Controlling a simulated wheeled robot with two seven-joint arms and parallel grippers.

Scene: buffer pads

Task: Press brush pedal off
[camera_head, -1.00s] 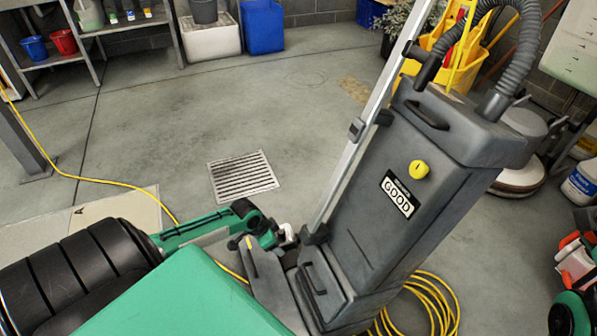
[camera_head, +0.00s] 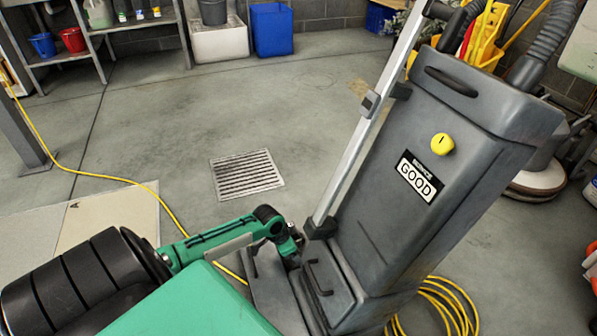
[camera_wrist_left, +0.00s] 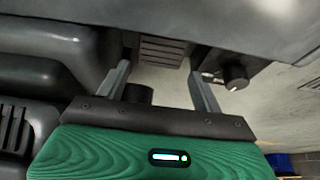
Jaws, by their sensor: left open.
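The grey floor machine (camera_head: 400,205) stands upright with a "GOOD" label and a yellow knob (camera_head: 442,144). Its low base (camera_head: 325,285) is beside my left gripper, whose fingertips are mostly hidden in the head view. In the left wrist view my left gripper (camera_wrist_left: 160,72) is open, with two grey fingers apart and nothing held. A ribbed grey pedal-like plate (camera_wrist_left: 162,50) shows between and beyond the fingers, under the machine's edge. I cannot tell whether the fingers touch it, or whether it is pressed. A dark round knob (camera_wrist_left: 235,76) sits right of the fingers. My right gripper is not in view.
A yellow cable (camera_head: 110,178) crosses the floor, and a coil (camera_head: 440,302) lies by the machine. A floor grate (camera_head: 246,173) lies behind my left arm. Shelves (camera_head: 110,32) and a blue bin (camera_head: 271,28) stand at the back. The middle floor is clear.

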